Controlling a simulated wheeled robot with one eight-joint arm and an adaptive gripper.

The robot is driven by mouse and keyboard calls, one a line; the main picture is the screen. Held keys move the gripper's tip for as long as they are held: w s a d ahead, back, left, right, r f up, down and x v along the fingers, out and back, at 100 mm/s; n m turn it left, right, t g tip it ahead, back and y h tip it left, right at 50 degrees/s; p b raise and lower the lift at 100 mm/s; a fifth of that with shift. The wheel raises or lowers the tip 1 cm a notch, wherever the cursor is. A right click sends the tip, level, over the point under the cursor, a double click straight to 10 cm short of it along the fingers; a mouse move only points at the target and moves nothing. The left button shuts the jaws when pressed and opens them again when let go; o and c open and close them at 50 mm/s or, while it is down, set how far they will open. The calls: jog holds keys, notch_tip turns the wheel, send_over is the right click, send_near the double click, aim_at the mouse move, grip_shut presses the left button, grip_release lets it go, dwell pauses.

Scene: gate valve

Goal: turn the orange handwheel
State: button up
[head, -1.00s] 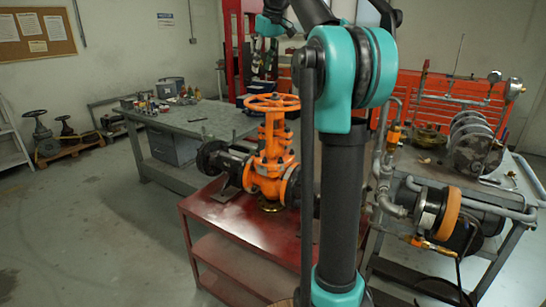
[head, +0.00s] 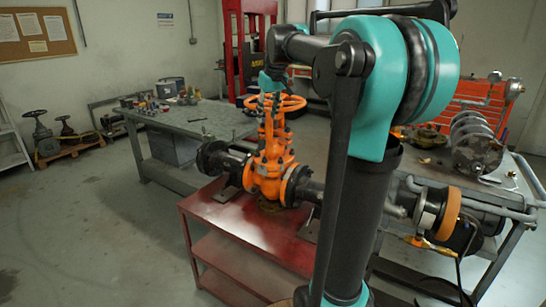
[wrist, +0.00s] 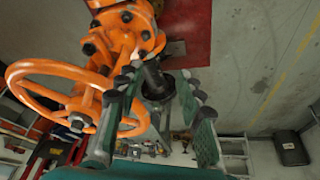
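The orange handwheel (head: 292,104) sits on top of the orange gate valve (head: 270,165), which stands upright on a red bench. The handwheel (wrist: 50,68) fills the left there. Its near rim shows just right of the left finger, between the fingers. I cannot tell whether either finger touches it.
The red bench (head: 225,210) carries the valve and its dark flanged pipe. A grey table (head: 195,118) with small items stands behind left. A pipework bench (head: 480,205) stands at right. Floor (head: 90,220) at the left is clear.

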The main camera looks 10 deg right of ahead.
jog(key=s+f+m, duration=0.1)
jog(key=s+f, duration=0.7)
jog(key=f, duration=0.4)
jog(key=shift+d+f+m, duration=0.15)
jog(key=shift+f+m, duration=0.15)
jog(key=shift+f, duration=0.1)
jog(key=shift+c, duration=0.6)
